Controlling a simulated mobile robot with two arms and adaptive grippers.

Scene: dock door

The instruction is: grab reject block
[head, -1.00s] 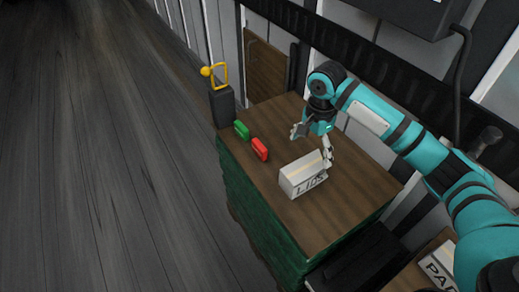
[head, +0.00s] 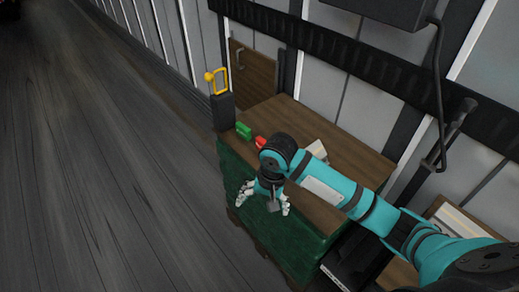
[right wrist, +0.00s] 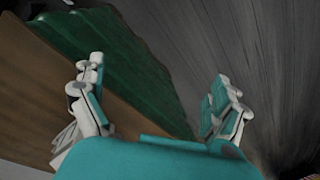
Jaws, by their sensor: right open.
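A red block (head: 260,142), probably the reject block, stands on the wooden top of the green-sided stand, partly hidden by my right arm. I cannot read any marking on it. A green block (head: 243,131) stands beside it, to the left. My right gripper (head: 263,206) is open and empty, in front of the stand's green side and nearer than the blocks. In the right wrist view its fingers are spread wide (right wrist: 158,75) with nothing between them. My left gripper is not in view.
The light box (head: 318,150) on the wooden top (head: 348,158) is mostly hidden by my arm. A dark post with a yellow handle (head: 221,82) stands at the stand's far left corner. Open floor (head: 100,170) lies left. A wall with a black rail (head: 330,45) is behind.

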